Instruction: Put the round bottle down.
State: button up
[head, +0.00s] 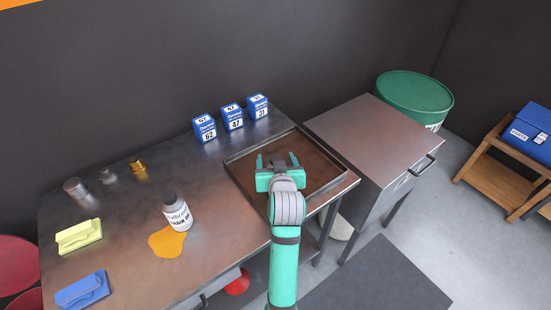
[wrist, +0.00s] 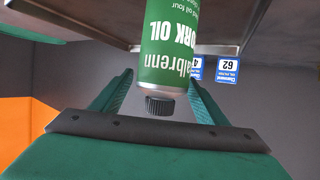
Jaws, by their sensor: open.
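The cap points toward the palm, and the bottle's far end is cut off by the top edge. My gripper is open, with a finger close on each side of the bottle. In the head view my gripper (head: 277,161) is over the brown shallow tray (head: 325,187) on the metal bench. The bottle is not clearly visible there, and its contact with the tray cannot be told.
A white bottle (head: 177,212) stands by an orange puddle (head: 167,242) on the bench (head: 120,220). Several blue boxes (head: 232,118) line the back edge behind the tray. Yellow (head: 78,236) and blue (head: 82,290) items lie at left. A metal cabinet (head: 375,140) stands right.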

jog(key=v, duration=1)
jog(key=shift+s, duration=0.25)
